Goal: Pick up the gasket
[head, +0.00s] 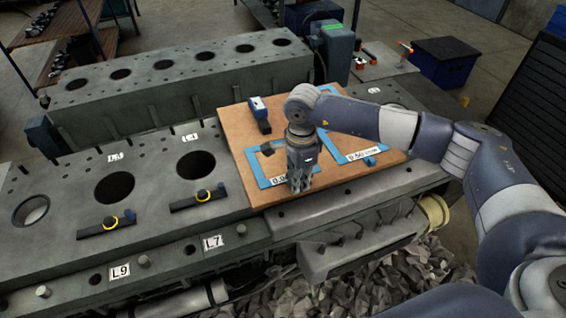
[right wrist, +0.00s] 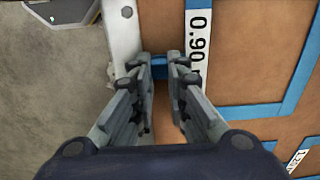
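A brown board (head: 235,128) on the engine block bears two blue-outlined rectangles with white labels. A small blue piece (right wrist: 183,70) lies at the fingertips of my right gripper in the right wrist view, beside the label that reads 0.90. I cannot tell whether it is the gasket or whether the fingers touch it. My right gripper (head: 299,186) points down over the near edge of the left rectangle (head: 256,170). Its fingers (right wrist: 161,68) are apart with board showing between them. Another small blue piece (head: 370,161) sits by the right rectangle (head: 376,153). My left gripper is out of view.
A blue-and-white device (head: 259,108) stands at the board's back left. A second block (head: 180,75) stands behind. Grey rubble (head: 400,285) lies below the near edge.

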